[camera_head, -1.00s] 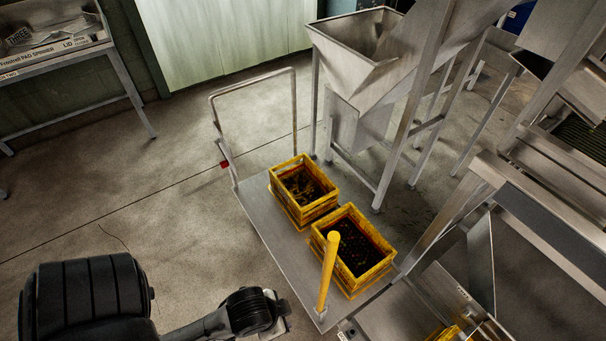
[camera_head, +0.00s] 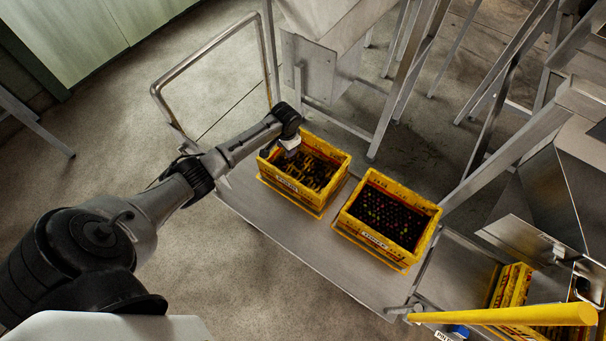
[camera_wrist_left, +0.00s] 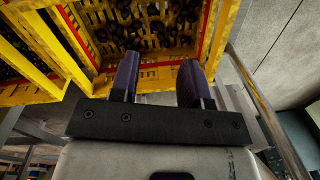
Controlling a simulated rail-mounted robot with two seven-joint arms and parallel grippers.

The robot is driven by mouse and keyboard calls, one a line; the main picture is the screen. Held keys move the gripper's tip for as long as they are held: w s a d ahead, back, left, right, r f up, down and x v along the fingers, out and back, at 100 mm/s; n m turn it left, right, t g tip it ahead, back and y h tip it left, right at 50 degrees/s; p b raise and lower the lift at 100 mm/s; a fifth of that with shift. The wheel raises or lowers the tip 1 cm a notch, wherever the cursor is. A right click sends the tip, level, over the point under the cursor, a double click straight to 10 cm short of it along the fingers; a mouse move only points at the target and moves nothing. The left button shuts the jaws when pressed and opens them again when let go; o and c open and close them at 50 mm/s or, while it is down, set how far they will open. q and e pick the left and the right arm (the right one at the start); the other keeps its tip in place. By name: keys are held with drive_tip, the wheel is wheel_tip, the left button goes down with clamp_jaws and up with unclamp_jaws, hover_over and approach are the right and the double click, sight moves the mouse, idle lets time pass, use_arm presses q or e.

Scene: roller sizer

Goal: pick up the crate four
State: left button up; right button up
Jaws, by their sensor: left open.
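Two yellow crates stand side by side on a flat metal cart. The left crate (camera_head: 308,199) is partly filled with dark and yellowish pieces, and the right crate (camera_head: 412,255) is filled with dark round items. Each has a small label that I cannot read surely, so I cannot tell which is crate four. My left gripper (camera_head: 291,144) is at the far left rim of the left crate; its fingers are hard to make out there. In the left wrist view, the gripper (camera_wrist_left: 157,75) is open, with its fingertips against or just before a yellow crate wall (camera_wrist_left: 160,78). My right gripper is not in view.
The cart deck (camera_head: 345,270) has a tube handle (camera_head: 210,48) at the far left. A yellow post (camera_head: 500,315) and more yellow crates (camera_head: 512,290) are at the lower right. Steel machine legs (camera_head: 385,100) stand behind the crates. Open floor lies left of the cart.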

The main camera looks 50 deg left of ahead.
use_arm(q)
drive_tip(key=w+a+r+n+b, duration=0.2)
drive_tip(key=w+a+n+b, duration=0.1)
drive_tip(key=a, duration=0.8)
drive_tip(key=shift+h, duration=0.4)
drive_tip(key=f+b, duration=0.1)
drive_tip(key=f, duration=0.1)
drive_tip(key=f+b, duration=0.2)
drive_tip(key=f, duration=0.1)
drive_tip(key=a+f+b, duration=0.1)
drive_tip(key=f+b, duration=0.1)
drive_tip(key=f, duration=0.1)
drive_tip(key=shift+w, duration=0.1)
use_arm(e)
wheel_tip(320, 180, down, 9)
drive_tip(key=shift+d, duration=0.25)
use_arm(q)
wheel_tip(320, 180, down, 5)
drive_tip(key=b, duration=0.4)
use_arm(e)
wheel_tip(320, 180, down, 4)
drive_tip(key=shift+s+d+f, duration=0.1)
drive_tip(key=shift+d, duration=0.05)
use_arm(q)
drive_tip(key=c, duration=0.7)
clamp_jaws()
